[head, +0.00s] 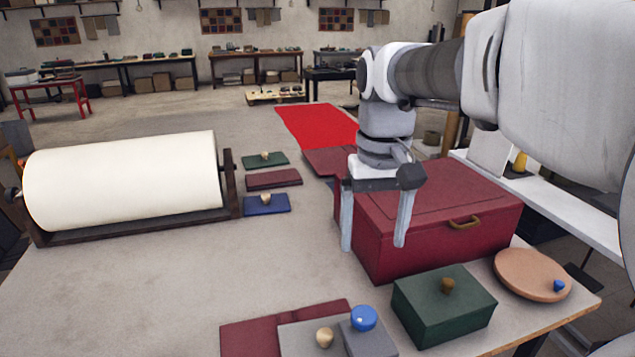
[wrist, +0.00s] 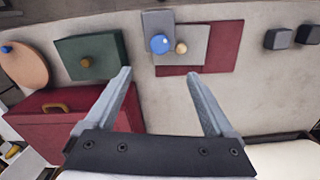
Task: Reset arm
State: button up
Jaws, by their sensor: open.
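My gripper (head: 376,246) is open and empty. In the head view it hangs fingers down in front of the left part of a large dark red box (head: 440,232) with a brass handle. In the wrist view the two fingers of my gripper (wrist: 165,100) are spread wide with bare table between them. The red box (wrist: 62,125) is at the left there, partly behind one finger. I cannot tell the exact gap between the fingers and the box.
A white roll (head: 125,185) on a dark stand lies at the left. A green box (head: 443,303), a round tan lid (head: 532,274), a grey block with a blue knob (head: 364,319) and a dark red panel (head: 245,337) lie at the front. The table's middle left is clear.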

jog(key=shift+r, duration=0.25)
jog(key=s+f+t, duration=0.2)
jog(key=s, duration=0.4)
jog(key=s+d+f+t, duration=0.1)
jog(key=s+f+t, duration=0.2)
jog(key=s, duration=0.3)
jog(key=shift+s+d+t, duration=0.25)
jog(key=shift+s+t, duration=0.05)
jog(key=shift+s, duration=0.1)
dwell(0.4)
